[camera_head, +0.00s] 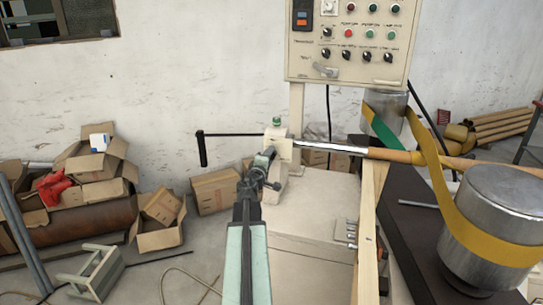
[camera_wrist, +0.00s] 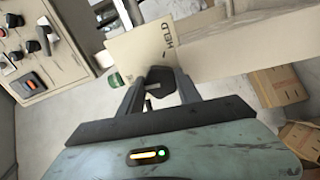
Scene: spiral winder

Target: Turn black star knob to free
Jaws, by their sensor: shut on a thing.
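The black star knob (camera_wrist: 162,78) sits on a cream housing (camera_wrist: 135,45) and lies between the two fingers of my gripper (camera_wrist: 160,92) in the wrist view. The fingers are shut on it. A label on the housing reads "HELD" or similar, partly cut off from view. In the head view my gripper (camera_head: 266,160) is at the front of the cream housing (camera_head: 279,140), at the left end of the steel shaft (camera_head: 330,147). There the knob is mostly hidden by my gripper, and its turn angle cannot be told.
A black crank handle (camera_head: 203,150) sticks out left of the housing. A green cap (camera_head: 276,121) stands on top. A control panel (camera_head: 350,40) hangs above. A steel drum (camera_head: 505,215) with a yellow belt stands right. Cardboard boxes (camera_head: 100,160) lie left on the floor.

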